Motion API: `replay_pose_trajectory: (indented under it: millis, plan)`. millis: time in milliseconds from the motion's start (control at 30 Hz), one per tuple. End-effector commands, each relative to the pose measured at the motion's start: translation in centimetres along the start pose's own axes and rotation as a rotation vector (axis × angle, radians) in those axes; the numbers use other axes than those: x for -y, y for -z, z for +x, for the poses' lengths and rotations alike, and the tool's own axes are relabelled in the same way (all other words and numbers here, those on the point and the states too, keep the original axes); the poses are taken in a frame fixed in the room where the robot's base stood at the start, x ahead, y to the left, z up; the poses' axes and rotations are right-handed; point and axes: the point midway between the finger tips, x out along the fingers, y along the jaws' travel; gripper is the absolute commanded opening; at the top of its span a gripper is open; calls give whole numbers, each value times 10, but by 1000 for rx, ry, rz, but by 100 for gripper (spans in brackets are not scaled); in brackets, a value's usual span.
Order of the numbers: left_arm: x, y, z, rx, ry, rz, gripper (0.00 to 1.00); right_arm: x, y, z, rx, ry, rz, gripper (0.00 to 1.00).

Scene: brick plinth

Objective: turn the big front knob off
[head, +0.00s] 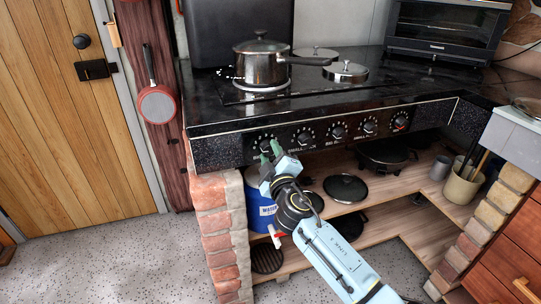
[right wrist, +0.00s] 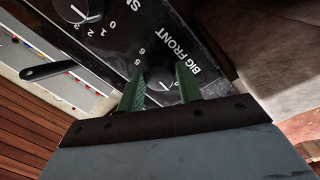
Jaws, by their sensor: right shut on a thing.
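The big front knob (right wrist: 158,79) is a black dial on the black control panel, beside the label "BIG FRONT" in the right wrist view. My right gripper (right wrist: 160,76) has its two green fingers on either side of this knob and is shut on it. Part of the dial is hidden by the fingers. In the head view my right gripper (head: 270,149) is at the leftmost knob (head: 264,142), at the panel's left end. The exact setting cannot be read. My left gripper is not in view.
Several other knobs, such as this one (head: 304,137), run rightward along the panel. A lidded pot (head: 261,64) stands on the black stovetop (head: 410,86). Below are a brick pillar (head: 215,225), a wooden shelf (head: 400,185) and a blue container (head: 259,208) close to my right arm.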

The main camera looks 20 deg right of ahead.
Motion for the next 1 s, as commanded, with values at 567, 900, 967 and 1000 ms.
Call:
replay_pose_trajectory:
  millis: [567, 900, 967, 1000]
  plan:
    - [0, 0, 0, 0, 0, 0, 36, 0, -1, 0, -12, -1, -115, 12]
    - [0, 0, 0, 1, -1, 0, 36, 0, -1, 0, -12, -1, -115, 50]
    - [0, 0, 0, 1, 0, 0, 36, 0, -1, 0, -12, -1, -114, 57]
    - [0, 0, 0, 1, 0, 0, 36, 0, -1, 0, -12, -1, -114, 57]
